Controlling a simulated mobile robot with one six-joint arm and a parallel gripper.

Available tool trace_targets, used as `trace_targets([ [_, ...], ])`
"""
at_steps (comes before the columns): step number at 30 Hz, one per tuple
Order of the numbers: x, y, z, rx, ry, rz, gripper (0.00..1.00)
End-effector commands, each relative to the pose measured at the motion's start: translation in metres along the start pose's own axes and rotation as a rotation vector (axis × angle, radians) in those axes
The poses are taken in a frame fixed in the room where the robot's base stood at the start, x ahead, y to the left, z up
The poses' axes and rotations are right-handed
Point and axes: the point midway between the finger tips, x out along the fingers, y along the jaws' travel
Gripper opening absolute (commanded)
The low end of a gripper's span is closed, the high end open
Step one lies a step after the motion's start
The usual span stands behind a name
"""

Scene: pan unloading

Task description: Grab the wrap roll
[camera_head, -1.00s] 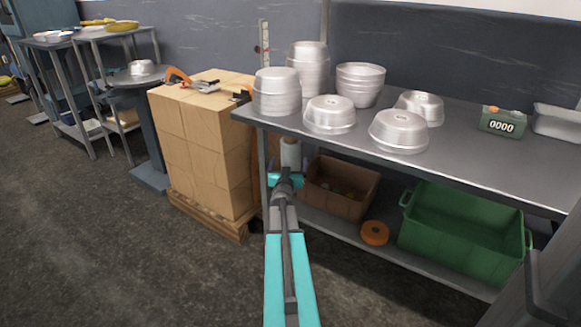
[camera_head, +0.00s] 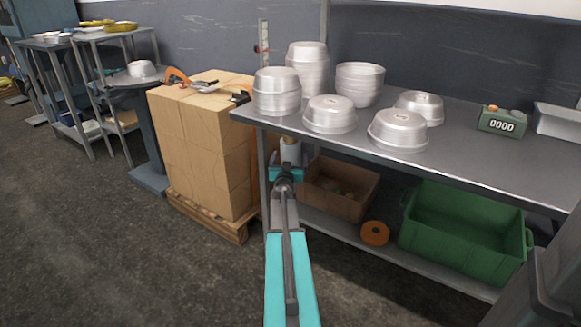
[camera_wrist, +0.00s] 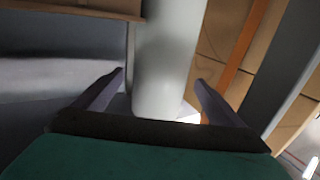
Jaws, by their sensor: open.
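In the wrist view the roll (camera_wrist: 168,55) stands between the two dark, spread fingers of my gripper (camera_wrist: 160,80). The fingers are open and not closed on the roll.
The steel table (camera_head: 480,155) bears several metal pans and a green counter box (camera_head: 502,121). Its lower shelf holds a brown bin (camera_head: 340,190), an orange tape roll (camera_head: 375,233) and a green crate (camera_head: 465,235). Stacked boxes (camera_head: 205,150) on a pallet stand left of the roll.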

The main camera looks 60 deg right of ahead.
Motion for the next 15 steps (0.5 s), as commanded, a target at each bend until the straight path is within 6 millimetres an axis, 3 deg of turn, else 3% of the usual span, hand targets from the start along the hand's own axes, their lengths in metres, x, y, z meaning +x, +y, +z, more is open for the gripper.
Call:
trace_targets([
  [9,0.029,-0.001,0.002,0.000,0.000,0.000,0.91],
  [15,0.036,-0.001,0.001,-0.001,0.000,-0.001,0.91],
])
